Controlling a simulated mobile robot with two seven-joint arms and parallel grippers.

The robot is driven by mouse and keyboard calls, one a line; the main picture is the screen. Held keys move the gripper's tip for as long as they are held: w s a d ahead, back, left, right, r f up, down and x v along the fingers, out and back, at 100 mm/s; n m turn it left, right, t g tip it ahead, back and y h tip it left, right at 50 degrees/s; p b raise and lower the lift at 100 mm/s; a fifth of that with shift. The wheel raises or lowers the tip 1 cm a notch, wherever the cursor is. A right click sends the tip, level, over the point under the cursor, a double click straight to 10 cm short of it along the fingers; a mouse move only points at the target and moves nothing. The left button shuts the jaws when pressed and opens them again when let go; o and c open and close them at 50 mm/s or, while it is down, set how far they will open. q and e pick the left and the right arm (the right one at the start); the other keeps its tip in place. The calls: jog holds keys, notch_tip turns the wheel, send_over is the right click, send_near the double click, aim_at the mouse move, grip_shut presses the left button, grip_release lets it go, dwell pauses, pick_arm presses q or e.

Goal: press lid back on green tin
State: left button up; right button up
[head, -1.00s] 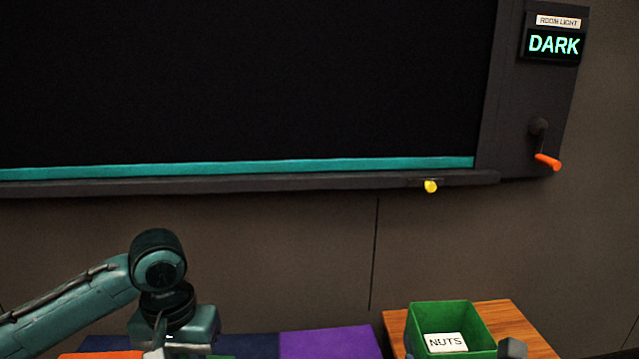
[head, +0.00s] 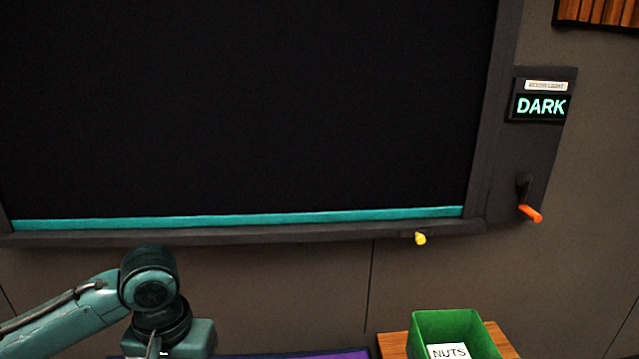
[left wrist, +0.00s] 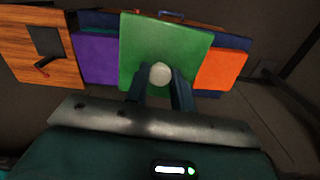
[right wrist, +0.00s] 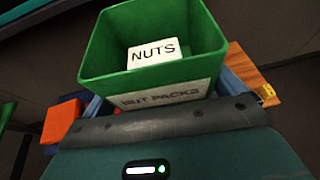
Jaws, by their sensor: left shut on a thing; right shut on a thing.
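In the left wrist view, my left gripper (left wrist: 160,84) is shut on the round pale knob (left wrist: 160,73) of a flat square green lid (left wrist: 150,35). In the head view the gripper is cut off by the bottom edge and the lid is out of sight. The green tin (head: 473,325) is an open square box at the bottom right of the head view. A white block marked NUTS (right wrist: 157,53) sits inside it. In the right wrist view, my right gripper (right wrist: 160,92) is shut on the tin (right wrist: 105,50), with fingers at its sides. The lid is apart from the tin.
A wooden surface (head: 392,344) and a purple panel (head: 330,354) lie low in the head view. An orange panel (left wrist: 220,68) shows in the left wrist view. On the wall are a dark board (head: 240,110), yellow knob (head: 420,238), DARK display (head: 540,106) and orange-handled crank (head: 530,213).

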dwell(0.4)
jog(key=w+a+r+n+g+y, duration=0.1)
jog(key=w+a+n+g+y, duration=0.1)
jog(key=a+n+y, duration=0.6)
jog(key=a+g, duration=0.1)
jog(key=a, duration=0.5)
jog(key=shift+w+a+y, duration=0.2)
jog(key=shift+a+y, duration=0.05)
jog(key=shift+y, duration=0.15)
pick_arm(q)
jog(key=w+d+r+n, duration=0.2)
jog(key=w+d+r, duration=0.5)
jog(key=w+r, duration=0.4)
jog(key=s+d+r+m, duration=0.1)
jog(key=s+d+r, duration=0.2)
jog(key=d, duration=0.4)
jog(key=s+d+r+m, duration=0.2)
jog(key=s+d+r, duration=0.1)
jog(key=d, duration=0.5)
jog(key=shift+d+r, duration=0.25)
jog(key=shift+r, duration=0.35)
jog(key=shift+f, duration=2.05)
